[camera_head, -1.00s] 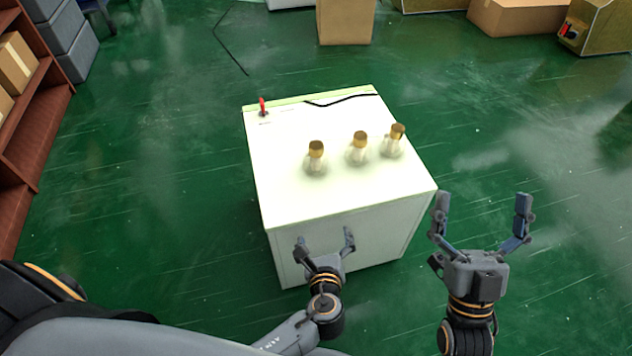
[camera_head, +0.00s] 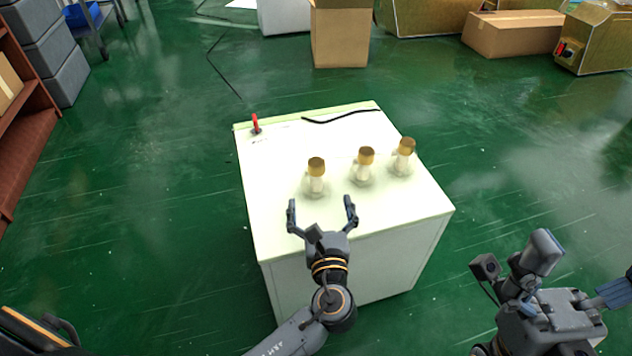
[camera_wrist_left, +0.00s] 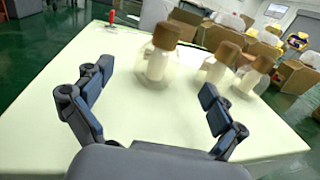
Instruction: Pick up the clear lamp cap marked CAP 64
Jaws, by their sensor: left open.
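Three clear bottle-like pieces with brown-gold tops stand in a row on a white cabinet (camera_head: 270,215): a left one (camera_head: 316,180), a middle one (camera_head: 363,168) and a right one (camera_head: 402,160). No CAP 64 marking is legible on any of them. My left gripper (camera_head: 321,208) is open and empty over the cabinet's front edge, just in front of the left piece. In the left wrist view the left piece (camera_wrist_left: 158,62) stands ahead, between and beyond the open fingers (camera_wrist_left: 150,108). My right gripper (camera_head: 575,265) is at the lower right, away from the cabinet, with its fingers spread.
A red switch (camera_head: 255,124) and a black cable (camera_head: 340,117) are at the cabinet top's back. The front left of the top is bare. Cardboard boxes (camera_head: 340,38) stand on the green floor behind, and a brown shelf (camera_head: 25,130) stands at left.

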